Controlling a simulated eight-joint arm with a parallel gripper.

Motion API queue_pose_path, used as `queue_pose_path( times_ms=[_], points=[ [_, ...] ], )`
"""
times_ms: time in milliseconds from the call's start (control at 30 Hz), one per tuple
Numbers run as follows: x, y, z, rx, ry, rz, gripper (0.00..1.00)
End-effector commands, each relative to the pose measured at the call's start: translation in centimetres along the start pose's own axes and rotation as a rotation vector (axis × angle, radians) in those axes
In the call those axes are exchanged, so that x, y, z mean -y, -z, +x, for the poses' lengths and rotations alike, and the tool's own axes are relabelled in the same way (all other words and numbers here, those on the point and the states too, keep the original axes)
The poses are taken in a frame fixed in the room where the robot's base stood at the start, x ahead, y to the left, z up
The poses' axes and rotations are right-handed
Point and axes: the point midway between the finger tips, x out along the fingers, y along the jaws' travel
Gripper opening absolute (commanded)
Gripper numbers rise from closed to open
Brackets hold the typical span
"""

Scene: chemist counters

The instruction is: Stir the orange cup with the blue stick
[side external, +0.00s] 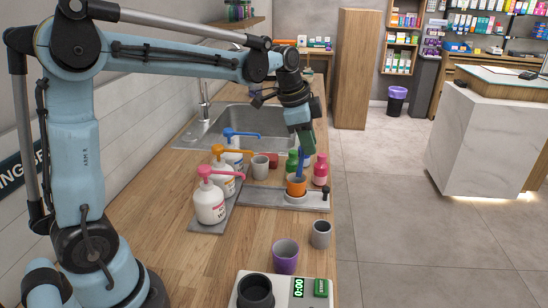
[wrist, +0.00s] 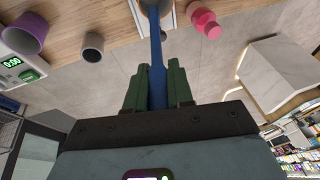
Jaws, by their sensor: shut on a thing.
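The orange cup (side external: 296,187) stands upright on a grey plate (side external: 262,197) near the counter's right edge in the side view. My gripper (side external: 303,140) is above the cup, pointing down. It is shut on the blue stick (side external: 301,160), whose lower end meets the cup's mouth and seems to be inside. The tip is hidden. In the wrist view, my gripper's green fingers (wrist: 158,88) hold the blue stick (wrist: 157,50), which runs to the top edge, where the cup is only partly in view.
A grey cup (side external: 321,234), a purple cup (side external: 285,257) and a device with a green display (side external: 275,292) are in front. The sink (side external: 240,122) is behind.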

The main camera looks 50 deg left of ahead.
Motion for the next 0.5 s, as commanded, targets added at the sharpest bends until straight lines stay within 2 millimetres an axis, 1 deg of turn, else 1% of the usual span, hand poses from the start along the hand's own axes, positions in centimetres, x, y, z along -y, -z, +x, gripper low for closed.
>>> queue_pose_path(
  times_ms=[167, 500],
  points=[
    [0.0, 0.0, -0.1, 0.000, 0.000, 0.000, 0.00],
    [0.5, 0.8, -2.8, 0.000, 0.000, 0.000, 0.00]
  ],
)
